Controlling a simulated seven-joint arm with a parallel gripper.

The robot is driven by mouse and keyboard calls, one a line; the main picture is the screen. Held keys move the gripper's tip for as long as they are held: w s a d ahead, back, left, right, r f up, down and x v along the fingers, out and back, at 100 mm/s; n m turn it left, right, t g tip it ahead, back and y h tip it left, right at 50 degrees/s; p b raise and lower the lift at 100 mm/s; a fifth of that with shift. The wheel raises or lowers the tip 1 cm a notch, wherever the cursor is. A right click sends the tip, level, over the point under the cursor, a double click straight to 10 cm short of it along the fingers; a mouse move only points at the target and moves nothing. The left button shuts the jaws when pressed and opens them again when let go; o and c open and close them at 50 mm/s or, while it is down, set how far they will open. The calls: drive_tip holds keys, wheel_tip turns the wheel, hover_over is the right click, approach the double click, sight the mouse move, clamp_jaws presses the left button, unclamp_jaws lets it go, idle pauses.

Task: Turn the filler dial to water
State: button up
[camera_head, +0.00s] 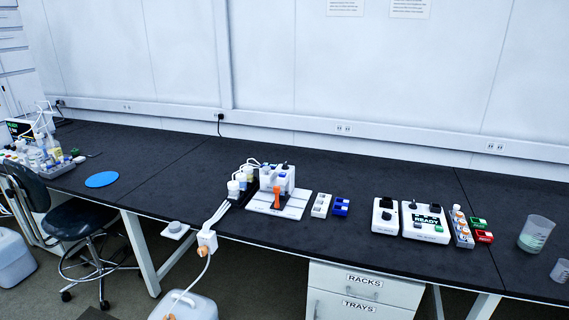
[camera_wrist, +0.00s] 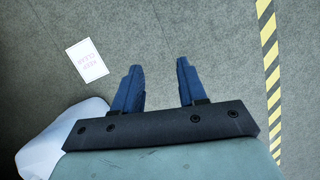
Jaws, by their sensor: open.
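A round grey dial (camera_head: 176,226) sits on a small white plate at the front edge of the bench, left of the tubing. A white filler-like unit (camera_head: 284,177) with a dark knob on top stands on a white base plate at the bench's middle. I cannot tell which of these is the filler dial, and no dial label is readable. My gripper (camera_wrist: 159,67) shows only in the wrist view. It is open and empty, with two blue fingers apart above the grey floor, away from the bench things.
White tubes run from bottles (camera_head: 236,187) over the front edge to a block with an orange part (camera_head: 207,240). A blue disc (camera_head: 102,179) lies left. The bench between is clear.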

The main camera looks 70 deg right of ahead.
drive_tip(key=w+d+r+m+t, duration=0.1)
drive_tip(key=w+d+r+t, duration=0.1)
drive_tip(key=w+d+r, duration=0.75)
drive_tip(key=w+d+r+m+t, duration=0.2)
drive_tip(key=w+d+r, duration=0.3)
drive_tip(key=w+d, duration=0.85)
drive_tip(key=w+d+r+m+t+h, duration=0.1)
drive_tip(key=w+d+r+t, duration=0.15)
drive_tip(key=d+r, duration=1)
drive_tip(key=w+d+r+m+t+h, duration=0.1)
drive_tip(key=w+d+r+h, duration=0.15)
drive_tip(key=d+r, duration=1.05)
drive_tip(key=m+g+h, duration=0.2)
drive_tip(key=m+g, duration=0.3)
drive_tip(key=m, duration=0.6)
approach(285, 164)
drive_tip(key=shift+t, duration=0.25)
drive_tip(key=x, duration=0.8)
drive_tip(key=shift+s+d+f, duration=0.1)
drive_tip(key=shift+d+f, duration=0.15)
drive_tip(key=shift+f, duration=0.05)
